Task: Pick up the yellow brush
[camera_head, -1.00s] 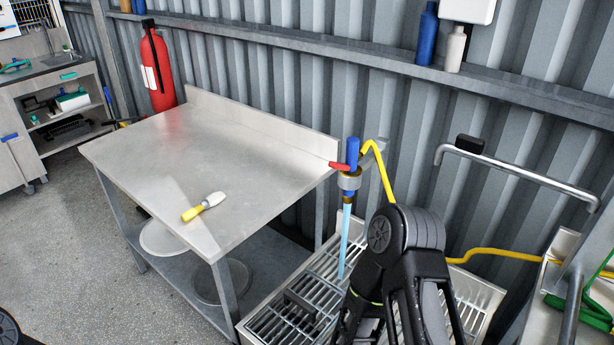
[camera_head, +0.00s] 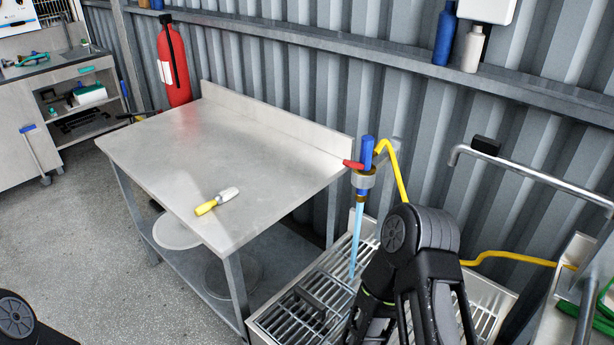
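The yellow brush (camera_head: 207,207) lies on the steel table (camera_head: 190,150), near its front edge. Its yellow part points to the lower left and its white part to the upper right. Nothing touches it but the table top. My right arm stands at the lower right, over the grated basin, well to the right of the brush; its gripper fingers are not clearly seen. Only a dark round part of my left arm shows at the lower left corner, and the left gripper is out of view.
A blue tap (camera_head: 366,155) with a red lever runs water into the grated basin (camera_head: 300,312) right of the table. A red fire extinguisher (camera_head: 173,65) stands behind the table. A yellow hose (camera_head: 515,257) runs along the wall. The table top around the brush is clear.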

